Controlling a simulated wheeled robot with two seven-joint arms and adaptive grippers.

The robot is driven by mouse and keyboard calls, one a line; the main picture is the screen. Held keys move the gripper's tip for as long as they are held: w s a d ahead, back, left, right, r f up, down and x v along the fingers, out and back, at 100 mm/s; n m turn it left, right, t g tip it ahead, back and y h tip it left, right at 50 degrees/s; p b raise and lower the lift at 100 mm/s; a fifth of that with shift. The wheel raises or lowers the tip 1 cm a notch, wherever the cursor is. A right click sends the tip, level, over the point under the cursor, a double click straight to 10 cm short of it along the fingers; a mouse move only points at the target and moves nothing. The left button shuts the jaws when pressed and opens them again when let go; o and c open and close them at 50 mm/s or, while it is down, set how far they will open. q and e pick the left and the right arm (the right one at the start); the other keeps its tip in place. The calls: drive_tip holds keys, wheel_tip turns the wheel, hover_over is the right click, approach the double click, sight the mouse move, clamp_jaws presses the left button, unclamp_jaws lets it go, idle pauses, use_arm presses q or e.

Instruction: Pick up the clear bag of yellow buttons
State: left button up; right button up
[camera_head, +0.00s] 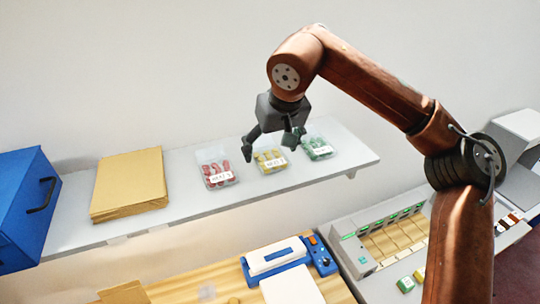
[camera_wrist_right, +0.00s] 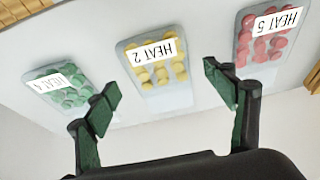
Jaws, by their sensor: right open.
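The clear bag of yellow buttons (camera_head: 270,161) lies on the grey wall shelf, between a clear bag of red buttons (camera_head: 217,168) and a clear bag of green buttons (camera_head: 317,148). In the right wrist view the yellow bag (camera_wrist_right: 158,68) has a white label reading "HEAT 2", upside down. My right gripper (camera_head: 270,147) is open and empty above the shelf, close to the yellow bag. In the wrist view its two fingers (camera_wrist_right: 163,97) are spread either side of the yellow bag, apart from it. My left gripper is not in view.
The grey shelf (camera_head: 190,187) also carries a stack of tan envelopes (camera_head: 128,182) and a blue box (camera_head: 22,208) at the left. Below it stand a blue and white device (camera_head: 290,260) and a slotted tray unit (camera_head: 385,240). Bare wall is behind.

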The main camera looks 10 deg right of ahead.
drive_tip(key=shift+w+f, duration=0.15)
drive_tip(key=shift+f, duration=0.35)
drive_tip(key=shift+f, duration=0.25)
idle(0.3)
drive_tip(key=c, duration=1.2)
drive_tip(key=shift+c, duration=0.2)
